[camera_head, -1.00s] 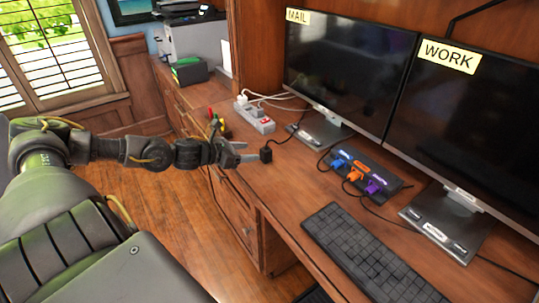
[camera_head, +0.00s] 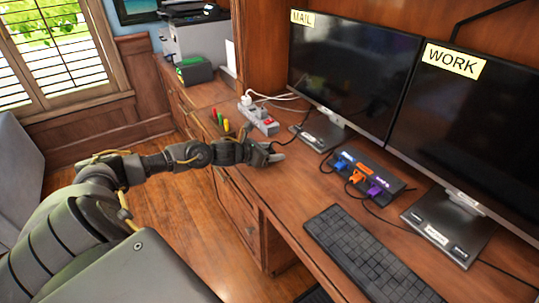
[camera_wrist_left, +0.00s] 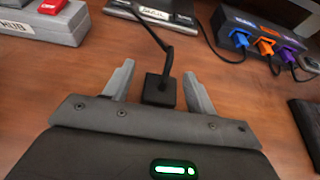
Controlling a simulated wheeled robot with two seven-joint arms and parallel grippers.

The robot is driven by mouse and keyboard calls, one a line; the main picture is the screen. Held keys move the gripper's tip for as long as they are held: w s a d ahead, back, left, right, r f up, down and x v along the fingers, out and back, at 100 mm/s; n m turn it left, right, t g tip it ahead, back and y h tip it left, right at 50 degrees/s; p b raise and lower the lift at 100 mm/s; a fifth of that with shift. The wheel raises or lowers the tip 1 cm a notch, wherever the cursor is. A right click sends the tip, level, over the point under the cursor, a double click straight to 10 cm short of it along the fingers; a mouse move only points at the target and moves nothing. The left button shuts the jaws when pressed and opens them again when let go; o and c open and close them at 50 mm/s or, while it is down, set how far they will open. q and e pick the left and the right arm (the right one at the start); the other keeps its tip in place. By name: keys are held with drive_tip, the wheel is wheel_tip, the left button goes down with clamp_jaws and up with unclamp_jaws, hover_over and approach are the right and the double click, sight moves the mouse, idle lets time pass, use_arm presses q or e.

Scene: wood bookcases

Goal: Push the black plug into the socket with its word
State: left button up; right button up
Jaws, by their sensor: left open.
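The black plug (camera_wrist_left: 160,90) stands on the wood desk, with its cable running up and back toward the base of the MAIL monitor (camera_head: 352,78). My left gripper (camera_head: 278,153) is open low over the desk, and in the left wrist view (camera_wrist_left: 158,88) its fingers stand on both sides of the plug. I cannot tell whether they touch it. In the head view the plug is largely hidden by the gripper. A black hub (camera_head: 388,172) with blue, orange and purple plugs sits to the right, its labels too small to read. My right gripper is not in view.
A grey power strip (camera_head: 262,122) with a white plug and red switch lies behind the gripper. The WORK monitor (camera_head: 470,110) stands at the right and a black keyboard (camera_head: 365,255) lies in front. Pens (camera_head: 222,122) stand at the desk's left edge. Bare desk lies between gripper and hub.

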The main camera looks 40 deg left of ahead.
use_arm(q)
drive_tip(key=shift+w+d+f, duration=0.1)
drive_tip(key=shift+w+f, duration=0.05)
drive_tip(key=shift+w, duration=0.2)
drive_tip(key=shift+c, duration=0.2)
drive_tip(key=c, duration=1.1)
